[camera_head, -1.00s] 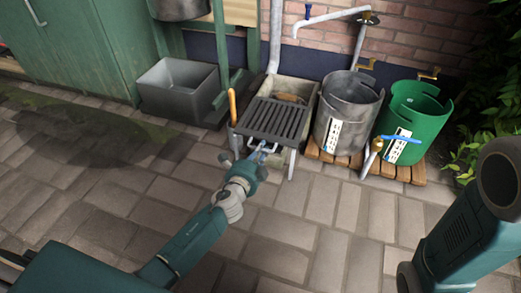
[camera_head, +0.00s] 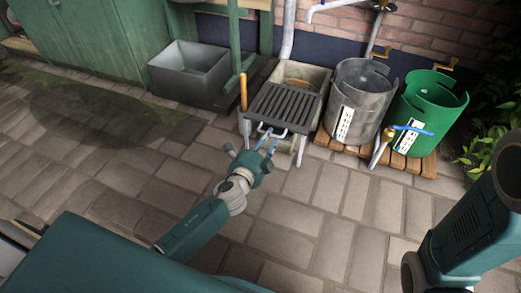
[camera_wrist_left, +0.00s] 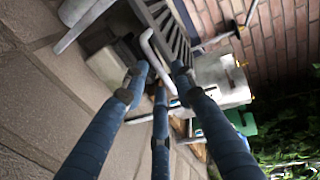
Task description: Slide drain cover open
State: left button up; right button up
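The drain cover (camera_head: 283,109) is a dark slatted grate over the front of a stone basin (camera_head: 316,76). Part of the basin behind the cover is uncovered. A pale bar handle (camera_head: 272,131) sticks out at the cover's front edge, and it also shows in the left wrist view (camera_wrist_left: 149,46). My left gripper (camera_head: 267,142) is at this handle with its blue fingers apart. In the left wrist view the handle runs between the spread fingertips (camera_wrist_left: 160,78); I cannot tell whether they touch it. My right gripper is out of view.
A wooden-handled tool (camera_head: 243,92) stands at the cover's left corner. A grey bin (camera_head: 188,72) is on the left. A metal churn (camera_head: 357,96) and a green churn (camera_head: 420,112) stand on a wooden pallet (camera_head: 425,165) to the right. The paving in front is clear.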

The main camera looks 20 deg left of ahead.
pick_arm(q)
jog(key=v, duration=0.9)
jog(key=shift+w+d, duration=0.1)
